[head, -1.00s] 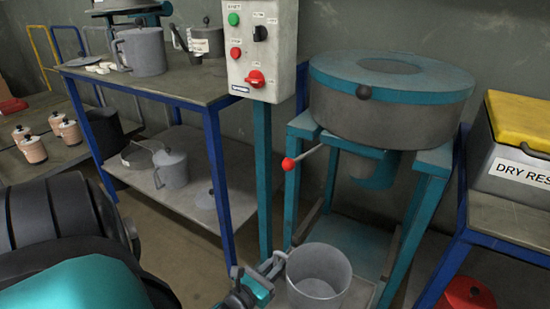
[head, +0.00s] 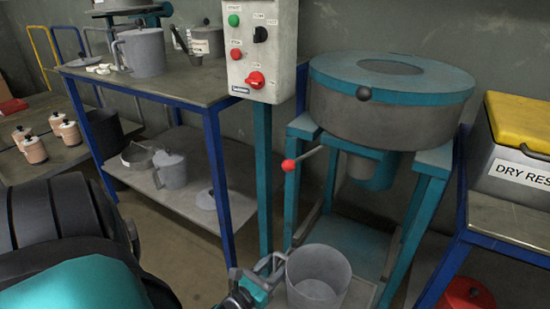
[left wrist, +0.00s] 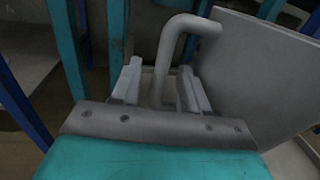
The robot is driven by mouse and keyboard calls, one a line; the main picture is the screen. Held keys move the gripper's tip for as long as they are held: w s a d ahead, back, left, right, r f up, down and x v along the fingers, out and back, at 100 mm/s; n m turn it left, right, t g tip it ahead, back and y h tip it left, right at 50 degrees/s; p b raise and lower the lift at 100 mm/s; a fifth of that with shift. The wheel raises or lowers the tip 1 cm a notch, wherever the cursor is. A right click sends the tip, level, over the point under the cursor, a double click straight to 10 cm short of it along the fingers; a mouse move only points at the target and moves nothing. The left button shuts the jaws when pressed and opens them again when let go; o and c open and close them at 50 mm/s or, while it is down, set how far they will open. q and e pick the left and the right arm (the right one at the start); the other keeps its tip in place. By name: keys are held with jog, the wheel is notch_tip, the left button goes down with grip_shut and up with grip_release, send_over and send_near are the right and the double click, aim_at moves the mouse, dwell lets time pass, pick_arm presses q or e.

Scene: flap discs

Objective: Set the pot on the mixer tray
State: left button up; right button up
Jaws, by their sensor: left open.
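The grey open pot (head: 318,280) stands upright at the bottom of the head view, in front of the mixer. It also fills the right of the left wrist view (left wrist: 255,75). My left gripper (head: 268,277) is at the pot's left side, by its handle. In the left wrist view the two fingers (left wrist: 160,90) are open, with the bent handle (left wrist: 165,60) between them. The grey tray surface (head: 362,293) shows beside the pot at the mixer's foot. The pot's base is cut off, so I cannot tell what it rests on. My right gripper is out of view.
The mixer drum (head: 390,105) stands on teal legs above a teal lower plate (head: 350,245). A lever with a red knob (head: 289,165) sticks out left, below the control box (head: 262,50). A workbench (head: 185,85) stands left, a blue-framed table (head: 505,225) right.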

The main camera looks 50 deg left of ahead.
pick_arm(q)
jog(key=s, duration=0.4)
jog(key=s+d, duration=0.1)
jog(key=s, duration=0.1)
jog(key=shift+s+p, duration=0.25)
jog(key=shift+p, duration=0.15)
jog(key=shift+s, duration=0.15)
